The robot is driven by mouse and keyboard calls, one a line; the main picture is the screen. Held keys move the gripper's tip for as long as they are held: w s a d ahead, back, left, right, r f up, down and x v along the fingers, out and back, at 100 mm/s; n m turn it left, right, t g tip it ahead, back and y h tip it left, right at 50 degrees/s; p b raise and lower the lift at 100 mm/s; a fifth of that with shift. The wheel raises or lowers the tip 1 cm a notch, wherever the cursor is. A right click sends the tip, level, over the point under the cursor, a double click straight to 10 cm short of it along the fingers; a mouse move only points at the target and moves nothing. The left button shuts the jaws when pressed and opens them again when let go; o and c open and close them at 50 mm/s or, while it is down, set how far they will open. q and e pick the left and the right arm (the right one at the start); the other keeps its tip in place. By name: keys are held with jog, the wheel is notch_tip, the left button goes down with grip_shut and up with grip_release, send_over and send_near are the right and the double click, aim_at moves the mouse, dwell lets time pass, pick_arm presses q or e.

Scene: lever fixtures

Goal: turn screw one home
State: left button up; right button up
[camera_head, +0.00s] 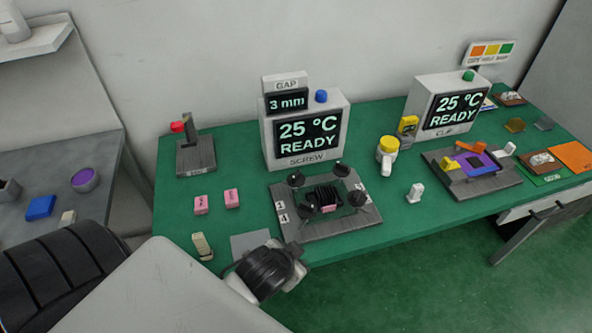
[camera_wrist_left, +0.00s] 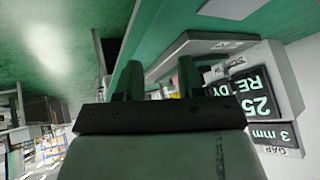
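The screw fixture is a grey plate (camera_head: 325,228) on the green bench, with a black finned block (camera_head: 323,195) in its middle. Black round-headed screws stand around the block, including a back-left one (camera_head: 296,180), a back-right one (camera_head: 341,169) and a front-right one (camera_head: 357,198). Small number labels lie on the plate; I cannot tell which screw is one. My left gripper (camera_head: 270,268) is in front of the plate's near-left corner, apart from the screws. In the left wrist view its fingers (camera_wrist_left: 160,80) are spread with nothing between them. My right gripper is not seen.
The screw display (camera_head: 305,140), reading 25 °C READY, stands behind the plate under a 3 mm gap display (camera_head: 288,101). Pink blocks (camera_head: 231,198) and a beige piece (camera_head: 202,246) lie left. A yellow-topped container (camera_head: 387,150) and the clip fixture (camera_head: 470,180) stand right.

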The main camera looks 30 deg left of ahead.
pick_arm(q)
jog(key=w+d+r+m+t+h, duration=0.4)
jog(key=w+r+m+t, duration=0.45)
jog(key=w+r, duration=0.65)
jog(key=w+d+r+m+t+h, duration=0.1)
jog(key=d+r+m+h, duration=0.5)
jog(key=m+h, duration=0.25)
jog(key=m+g+y, duration=1.2)
jog(key=m+g, duration=0.3)
jog(key=g, duration=0.2)
send_over(296, 173)
notch_tip(296, 173, down, 6)
jog(key=shift+h, duration=0.25)
notch_tip(296, 173, down, 10)
jog(key=shift+s+f+p, duration=0.1)
jog(key=shift+f+p, duration=0.15)
jog(key=shift+p, duration=0.9)
